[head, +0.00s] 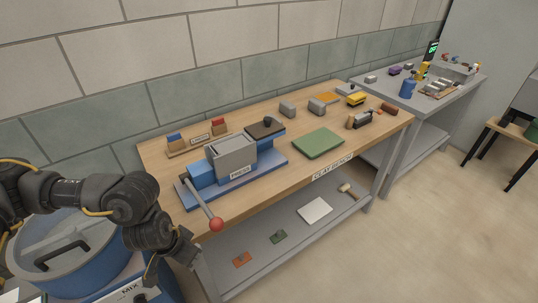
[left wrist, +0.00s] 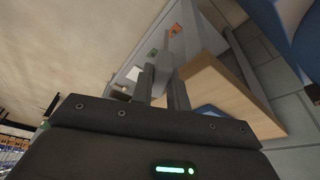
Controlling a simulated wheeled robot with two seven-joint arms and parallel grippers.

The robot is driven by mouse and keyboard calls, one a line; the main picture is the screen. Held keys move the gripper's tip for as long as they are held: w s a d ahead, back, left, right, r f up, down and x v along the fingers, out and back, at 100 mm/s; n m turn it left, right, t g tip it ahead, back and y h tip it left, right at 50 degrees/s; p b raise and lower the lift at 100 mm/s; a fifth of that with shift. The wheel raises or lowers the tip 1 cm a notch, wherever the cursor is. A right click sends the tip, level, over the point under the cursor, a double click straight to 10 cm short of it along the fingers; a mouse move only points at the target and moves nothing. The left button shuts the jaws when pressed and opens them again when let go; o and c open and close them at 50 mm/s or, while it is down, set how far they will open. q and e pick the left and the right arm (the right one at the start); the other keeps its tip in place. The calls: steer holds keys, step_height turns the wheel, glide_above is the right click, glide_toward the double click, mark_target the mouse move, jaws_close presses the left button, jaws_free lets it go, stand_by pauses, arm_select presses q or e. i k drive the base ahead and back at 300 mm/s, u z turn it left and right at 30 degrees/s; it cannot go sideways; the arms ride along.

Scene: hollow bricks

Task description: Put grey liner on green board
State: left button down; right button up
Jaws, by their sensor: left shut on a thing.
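The green board (head: 318,143) lies flat and bare on the wooden bench, right of the blue press. My left gripper (left wrist: 163,85) is shut on a small grey piece (left wrist: 164,62), which looks like the grey liner, though its shape is hard to make out. In the head view my left arm reaches in at the lower left, beside the bench's front left corner and apart from the green board. The fingertips and held piece are hard to see there. My right gripper is in neither view.
The press (head: 230,158) with its red-knobbed lever (head: 216,224) stands between my left arm and the board. Two grey blocks (head: 287,109) (head: 317,106) stand behind the board. A blue mixer drum (head: 75,255) is at the lower left. A shelf (head: 280,250) runs below the bench.

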mark_target(314, 142)
steer(key=z, duration=0.4)
steer(key=k, duration=0.45)
steer(key=z, duration=1.65)
steer(key=i, duration=2.3)
steer(key=u, duration=1.4)
steer(key=i, duration=0.55)
steer(key=u, duration=0.65)
